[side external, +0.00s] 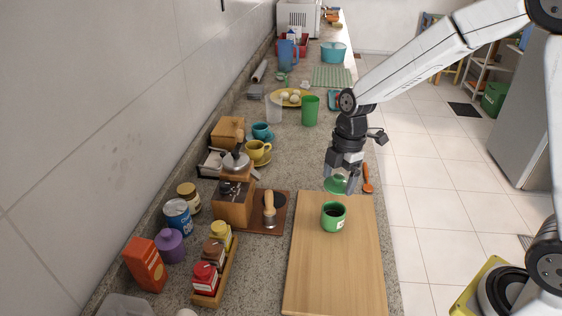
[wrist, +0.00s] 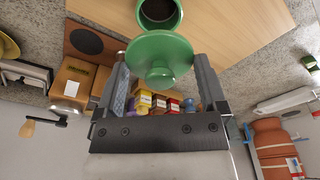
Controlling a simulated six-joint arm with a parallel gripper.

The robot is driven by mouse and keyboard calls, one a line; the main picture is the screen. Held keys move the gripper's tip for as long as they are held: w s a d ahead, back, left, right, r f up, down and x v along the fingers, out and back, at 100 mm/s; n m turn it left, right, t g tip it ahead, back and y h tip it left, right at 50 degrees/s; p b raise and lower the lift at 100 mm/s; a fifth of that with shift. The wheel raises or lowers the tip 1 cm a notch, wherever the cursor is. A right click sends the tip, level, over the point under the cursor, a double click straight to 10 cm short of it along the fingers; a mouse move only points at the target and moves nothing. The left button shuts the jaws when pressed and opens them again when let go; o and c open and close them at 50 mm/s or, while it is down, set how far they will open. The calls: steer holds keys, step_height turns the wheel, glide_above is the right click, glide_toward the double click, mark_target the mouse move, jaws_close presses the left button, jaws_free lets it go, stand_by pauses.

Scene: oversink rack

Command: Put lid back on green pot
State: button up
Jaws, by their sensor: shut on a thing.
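The green pot (side external: 333,217) stands upright and uncovered on the wooden board, with dark contents inside. In the wrist view the pot (wrist: 158,12) is at the top, just beyond the lid. The green lid (side external: 337,184) is held in the air above and slightly behind the pot in the side view. My gripper (side external: 343,172) is shut on the lid, which shows between the two fingers in the wrist view (wrist: 160,58). The lid is apart from the pot and looks tilted in the wrist view. The exact grip point on the lid is hard to make out.
The wooden board (side external: 335,275) is otherwise clear. To its left stand a coffee grinder (side external: 234,203), a portafilter (side external: 269,208) and a rack of small jars (side external: 215,268). An orange-handled spoon (side external: 367,178) lies right of my gripper. A green cup (side external: 310,110) stands farther back.

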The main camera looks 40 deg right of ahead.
steer(key=shift+f, duration=0.15)
steer(key=shift+f, duration=3)
steer(key=shift+f, duration=0.15)
stand_by(0.5)
steer(key=o, duration=0.9)
steer(key=shift+r, duration=3.5)
